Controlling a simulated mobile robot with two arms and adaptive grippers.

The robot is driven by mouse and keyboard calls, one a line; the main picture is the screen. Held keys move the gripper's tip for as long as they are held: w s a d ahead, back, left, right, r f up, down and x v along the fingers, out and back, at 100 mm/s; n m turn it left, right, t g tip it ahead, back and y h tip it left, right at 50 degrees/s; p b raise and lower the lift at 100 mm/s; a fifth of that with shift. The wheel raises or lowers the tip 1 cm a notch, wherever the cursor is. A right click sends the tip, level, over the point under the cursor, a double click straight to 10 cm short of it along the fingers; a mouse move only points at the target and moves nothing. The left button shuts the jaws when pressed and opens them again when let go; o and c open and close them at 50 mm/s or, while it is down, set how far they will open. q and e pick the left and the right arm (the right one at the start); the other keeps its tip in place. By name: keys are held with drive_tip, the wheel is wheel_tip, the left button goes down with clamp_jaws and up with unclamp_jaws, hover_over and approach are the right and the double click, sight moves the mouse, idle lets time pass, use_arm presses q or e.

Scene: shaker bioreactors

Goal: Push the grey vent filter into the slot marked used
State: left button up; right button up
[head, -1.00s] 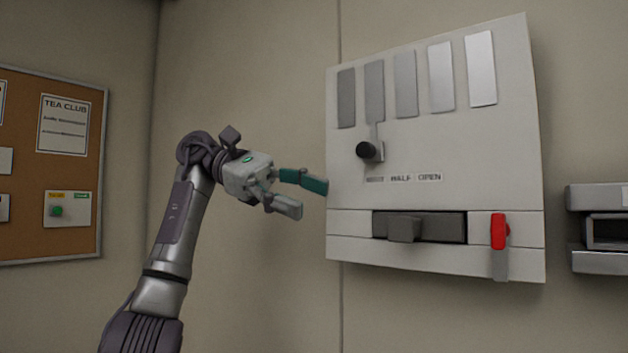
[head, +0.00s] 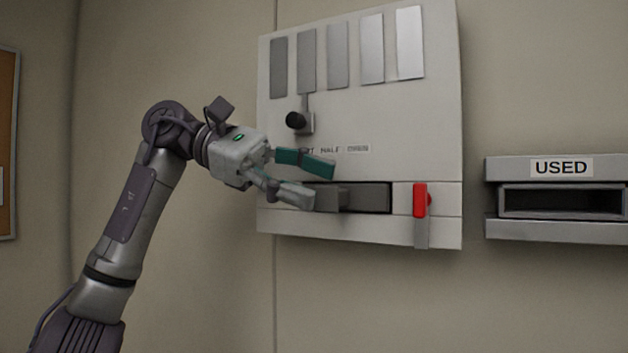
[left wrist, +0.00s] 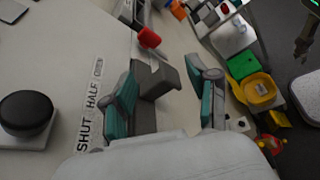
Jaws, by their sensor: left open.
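A dark grey block (head: 332,199), apparently the grey vent filter, sticks out from the left part of a dark recess (head: 372,198) low in the wall panel. In the left wrist view the grey block (left wrist: 160,80) shows between my open fingers. My left gripper (head: 318,184) is open, at the block's left side, one finger overlapping it in the picture; contact cannot be told. It also shows in the left wrist view (left wrist: 172,100). The slot marked used (head: 560,202) is on the wall at the right, under its label, and looks empty.
The panel (head: 390,120) carries a red latch (head: 420,200) right of the recess and a black knob (head: 296,122) above a row of position labels. Several grey strips line its top. Bare wall separates panel and used slot. Coloured items (left wrist: 258,90) lie beyond in the left wrist view.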

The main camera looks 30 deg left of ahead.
use_arm(q)
drive_tip(key=shift+w+d+f, duration=0.2)
drive_tip(key=shift+d, duration=0.25)
drive_tip(key=shift+s, duration=0.15)
clamp_jaws()
drive_tip(key=shift+s, duration=0.2)
drive_tip(key=shift+d+f, duration=0.1)
drive_tip(key=shift+f, duration=0.15)
drive_tip(key=shift+s+d+f+b, duration=0.1)
drive_tip(key=shift+s+f+b, duration=0.05)
drive_tip(key=shift+s+b, duration=0.3)
idle(0.5)
drive_tip(key=shift+s, duration=1)
